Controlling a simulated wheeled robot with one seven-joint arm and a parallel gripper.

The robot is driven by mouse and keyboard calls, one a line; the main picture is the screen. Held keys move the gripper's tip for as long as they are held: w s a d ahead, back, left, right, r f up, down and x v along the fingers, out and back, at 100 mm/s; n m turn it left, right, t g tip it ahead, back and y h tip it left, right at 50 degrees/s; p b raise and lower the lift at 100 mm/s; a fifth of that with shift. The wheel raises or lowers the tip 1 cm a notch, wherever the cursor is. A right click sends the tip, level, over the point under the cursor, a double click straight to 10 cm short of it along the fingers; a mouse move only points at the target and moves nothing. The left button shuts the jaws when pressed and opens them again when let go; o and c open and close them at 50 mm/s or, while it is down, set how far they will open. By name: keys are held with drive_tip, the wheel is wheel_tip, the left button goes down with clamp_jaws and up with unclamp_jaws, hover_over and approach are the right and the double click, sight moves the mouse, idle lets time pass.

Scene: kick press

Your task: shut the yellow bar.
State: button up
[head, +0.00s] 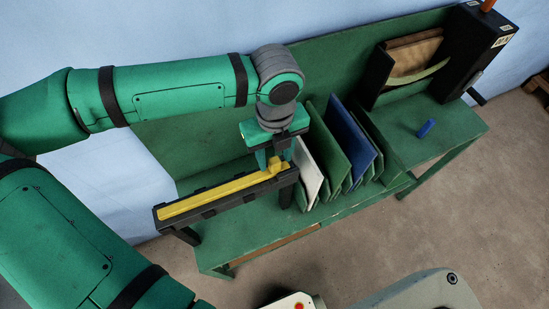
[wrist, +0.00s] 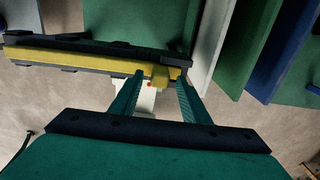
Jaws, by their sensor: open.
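The yellow bar (head: 215,195) lies lengthwise along the black frame of the press (head: 229,201) on the left part of the green bench. It looks flat, or nearly flat, against the frame. Its thicker yellow end block (head: 276,165) is at the right end. My gripper (head: 273,163) points down at that end block. In the wrist view the yellow bar (wrist: 80,62) runs across the top, and my open gripper (wrist: 161,80) has one finger on each side of the end block. I cannot tell whether the fingers touch it.
Upright white, green and blue boards (head: 350,140) stand in a rack just right of my gripper. A small blue object (head: 426,128) lies on the green bench (head: 455,135) farther right. A black box-like machine (head: 470,50) stands at the back right. Open floor lies in front.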

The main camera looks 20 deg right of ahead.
drive_tip(key=shift+f, duration=1)
clamp_jaws()
